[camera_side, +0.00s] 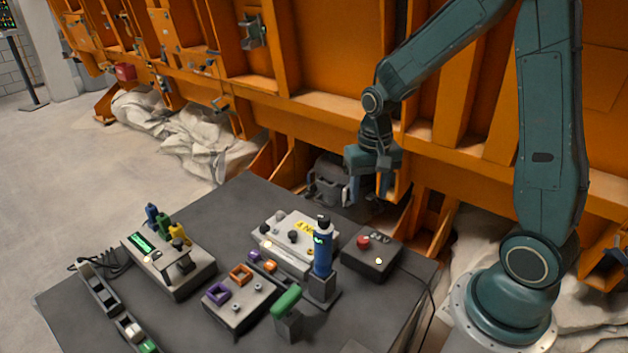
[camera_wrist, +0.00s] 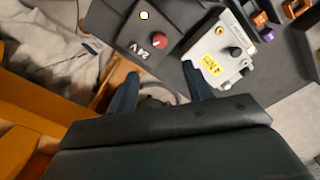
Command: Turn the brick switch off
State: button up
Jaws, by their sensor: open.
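My gripper (camera_side: 370,187) is open and empty, pointing down above the table's back edge. In the wrist view its two fingers (camera_wrist: 160,78) are spread with nothing between them. No part is clearly marked as the brick switch, and I cannot tell which one it is. A dark box with a red knob (camera_side: 363,242) stands at the right, below and in front of my gripper; its red knob also shows in the wrist view (camera_wrist: 160,40). At the front left lie a dark strip (camera_side: 98,290) and a small unit with a white and a green part (camera_side: 135,332).
The dark table (camera_side: 205,212) holds a grey panel with a yellow label (camera_side: 290,228), a blue bottle-like object (camera_side: 322,250), a green-topped handle (camera_side: 286,302), a box with purple and orange frames (camera_side: 238,305), and a display box (camera_side: 165,270). An orange frame stands behind.

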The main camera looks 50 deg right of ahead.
aim_at(363, 239)
jog(key=shift+f, duration=0.1)
jog(key=shift+f, duration=6.8)
jog(key=c, duration=1)
jog(key=shift+o, duration=0.2)
